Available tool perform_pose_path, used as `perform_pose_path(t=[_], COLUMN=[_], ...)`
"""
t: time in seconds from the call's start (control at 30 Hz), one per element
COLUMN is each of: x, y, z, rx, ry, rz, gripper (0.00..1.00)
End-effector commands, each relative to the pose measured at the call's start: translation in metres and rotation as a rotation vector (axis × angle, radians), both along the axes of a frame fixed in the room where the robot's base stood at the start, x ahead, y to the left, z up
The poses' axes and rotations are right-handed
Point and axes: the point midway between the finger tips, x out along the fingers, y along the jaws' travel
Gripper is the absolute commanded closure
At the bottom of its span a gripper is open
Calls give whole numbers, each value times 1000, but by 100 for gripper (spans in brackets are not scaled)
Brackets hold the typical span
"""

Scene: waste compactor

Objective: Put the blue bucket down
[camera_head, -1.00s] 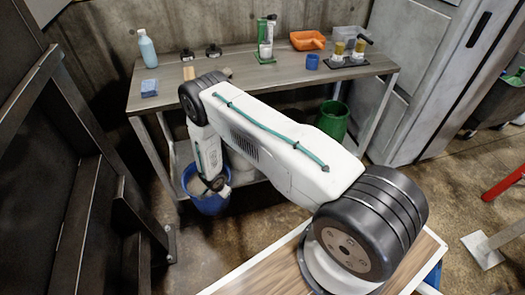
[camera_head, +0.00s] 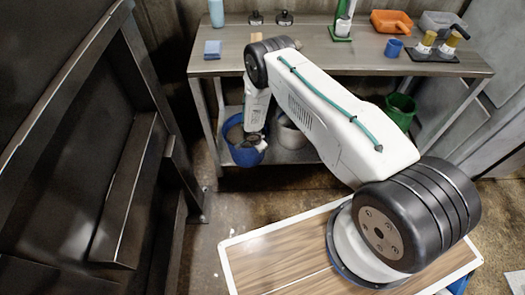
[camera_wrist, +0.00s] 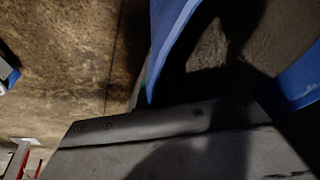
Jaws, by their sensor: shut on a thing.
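The blue bucket (camera_head: 240,152) is at the left end of the metal table's lower shelf (camera_head: 285,157), below the tabletop. It looks upright and holds grey-brown material. I cannot tell whether its bottom touches the shelf. My gripper (camera_head: 252,141) reaches down to it and is shut on it; the fingers are mostly hidden by my own wrist. In the wrist view, the blue bucket's wall (camera_wrist: 172,35) curves around dark, shadowed contents.
A pale bucket (camera_head: 293,132) stands close right of the blue one, and a green bucket (camera_head: 399,110) is further right. A table leg (camera_head: 205,120) is close left. A dark metal frame (camera_head: 100,150) fills the left side. The tabletop (camera_head: 325,62) holds several items.

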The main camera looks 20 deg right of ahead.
Motion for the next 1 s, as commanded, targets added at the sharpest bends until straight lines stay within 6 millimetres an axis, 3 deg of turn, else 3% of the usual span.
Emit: perform_pose_path(t=[0.6, 1.0], x=[88, 111], y=[-15, -18], z=[-4, -6], rx=[3, 2], ry=[-14, -11], rz=[-6, -2], gripper=[100, 100])
